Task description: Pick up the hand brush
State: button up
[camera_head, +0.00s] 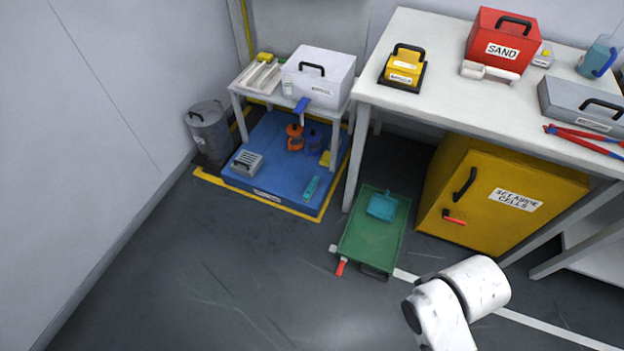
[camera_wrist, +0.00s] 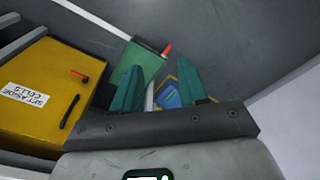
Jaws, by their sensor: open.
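I cannot pick out the hand brush for certain. A teal scoop-like piece (camera_head: 382,205) lies on a green tray (camera_head: 362,246) on the floor; it may be a dustpan. A blue piece (camera_head: 301,107) sticks out over the front edge of the small white table. A long white piece (camera_head: 490,72) lies in front of the red sand box on the large table. My gripper (camera_wrist: 160,85) shows in the wrist view with its two teal fingers spread and nothing between them. It is apart from the green tray (camera_wrist: 142,62) beyond. The head view shows no fingers.
A yellow cabinet (camera_head: 505,195) stands under the large white table (camera_head: 440,100). A blue platform (camera_head: 265,185) with several items lies under the small table (camera_head: 236,92), beside a grey bin (camera_head: 208,130). The red sand box (camera_head: 500,42) stands above. The front floor is clear.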

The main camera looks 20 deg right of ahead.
aim_at(312, 186)
jog(key=i+j+z, duration=0.15)
jog(key=i+j, duration=0.15)
jog(key=i, duration=0.15)
jog(key=i+j+z, duration=0.2)
jog(key=i+j, duration=0.15)
jog(key=i+j+z, duration=0.15)
jog(key=i+j, duration=0.3)
jog(key=i+j+z, duration=0.15)
jog(key=i+j, duration=0.25)
jog(key=i+j+z, duration=0.15)
jog(key=i+j, duration=0.2)
jog(key=j, duration=0.2)
jog(key=i+j+z, duration=0.2)
jog(key=j, duration=0.35)
jog(key=i, duration=0.1)
